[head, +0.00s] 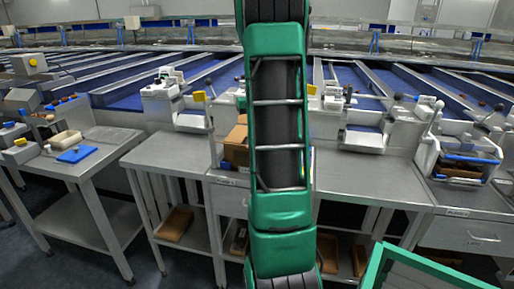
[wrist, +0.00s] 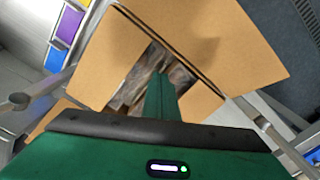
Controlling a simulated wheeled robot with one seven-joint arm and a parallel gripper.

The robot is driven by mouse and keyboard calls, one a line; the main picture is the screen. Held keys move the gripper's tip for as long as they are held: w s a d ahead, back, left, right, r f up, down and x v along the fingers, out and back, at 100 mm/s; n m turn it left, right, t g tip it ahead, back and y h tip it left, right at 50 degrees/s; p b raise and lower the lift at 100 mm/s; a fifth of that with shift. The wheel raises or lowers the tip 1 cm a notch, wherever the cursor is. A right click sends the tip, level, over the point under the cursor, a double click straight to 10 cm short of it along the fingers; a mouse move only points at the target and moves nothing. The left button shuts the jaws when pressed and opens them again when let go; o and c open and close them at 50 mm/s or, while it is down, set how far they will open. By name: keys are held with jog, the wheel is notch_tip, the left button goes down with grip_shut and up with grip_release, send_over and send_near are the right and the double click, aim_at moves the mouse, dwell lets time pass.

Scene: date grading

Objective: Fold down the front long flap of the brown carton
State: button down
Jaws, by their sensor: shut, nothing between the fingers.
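The brown carton (head: 236,142) stands on the grey bench, mostly hidden behind my green arm in the head view. In the wrist view a large tan flap (wrist: 215,40) spreads across the top right, with a dark crease along its lower edge. Smaller flaps stand out at the left (wrist: 108,58) and right (wrist: 198,104). Part of another flap (wrist: 48,118) shows at lower left. I cannot tell for certain which flap is the front long one. My gripper (wrist: 160,78) is shut and empty, its tips over the carton's opening. Contact with cardboard is unclear.
A white bin with a blue handle (head: 468,160) stands at right. A green-framed panel (head: 425,270) is at the lower right. Machines line the bench's back.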

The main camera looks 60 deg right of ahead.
notch_tip(320, 180, up, 11)
dwell(0.9)
